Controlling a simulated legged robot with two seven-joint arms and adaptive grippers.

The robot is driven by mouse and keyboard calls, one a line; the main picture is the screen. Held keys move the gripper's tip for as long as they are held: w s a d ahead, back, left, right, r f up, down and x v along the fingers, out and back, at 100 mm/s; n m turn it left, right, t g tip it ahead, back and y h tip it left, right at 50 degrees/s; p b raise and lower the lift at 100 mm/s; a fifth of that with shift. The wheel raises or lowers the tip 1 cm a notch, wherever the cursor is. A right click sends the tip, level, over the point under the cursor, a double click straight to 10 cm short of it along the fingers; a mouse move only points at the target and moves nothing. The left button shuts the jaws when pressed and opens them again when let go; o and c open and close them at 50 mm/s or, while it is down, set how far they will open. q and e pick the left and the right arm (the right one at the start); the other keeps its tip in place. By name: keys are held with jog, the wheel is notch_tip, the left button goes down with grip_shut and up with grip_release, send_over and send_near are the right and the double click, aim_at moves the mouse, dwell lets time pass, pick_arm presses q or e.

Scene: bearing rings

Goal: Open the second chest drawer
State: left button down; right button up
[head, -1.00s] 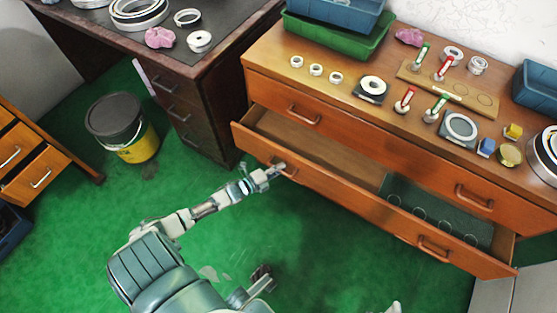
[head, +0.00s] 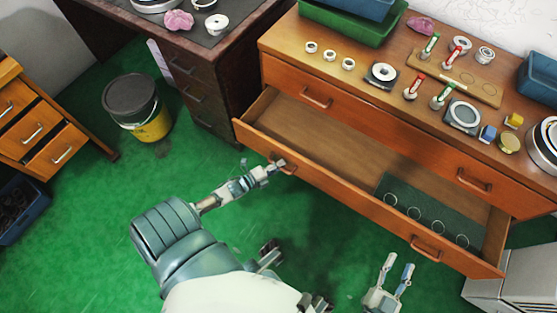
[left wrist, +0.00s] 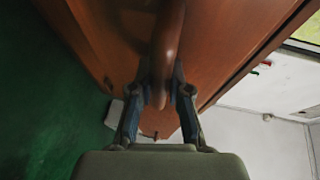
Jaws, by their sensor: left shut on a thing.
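The wooden chest (head: 420,140) stands at the right in the head view. Its second drawer (head: 345,205) is pulled well out, showing a bare wooden floor and a dark green insert (head: 430,212) with several rings at its right end. My left gripper (head: 280,164) is at the drawer's left handle. In the left wrist view the fingers (left wrist: 160,95) are shut around the brown handle (left wrist: 168,45). The right handle (head: 427,249) is free. My right gripper (head: 398,272) has its fingers apart and empty, in front of the drawer's right part.
The chest top holds a green bin (head: 350,22), a wooden peg board (head: 455,78) and several rings. A dark desk (head: 215,75), a yellow-black bucket (head: 138,108) and a small drawer cabinet (head: 35,130) stand left. Green floor is clear before the chest.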

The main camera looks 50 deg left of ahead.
pick_arm(q)
jog(key=shift+d+f, duration=0.15)
jog(key=shift+d, duration=0.35)
jog(key=c, duration=1.3)
grip_release()
jog(key=shift+o, duration=1)
jog(key=shift+s+a, duration=0.15)
jog(key=shift+s, duration=0.15)
jog(key=v, duration=1.1)
jog(key=shift+r, duration=0.2)
jog(key=shift+s, duration=0.1)
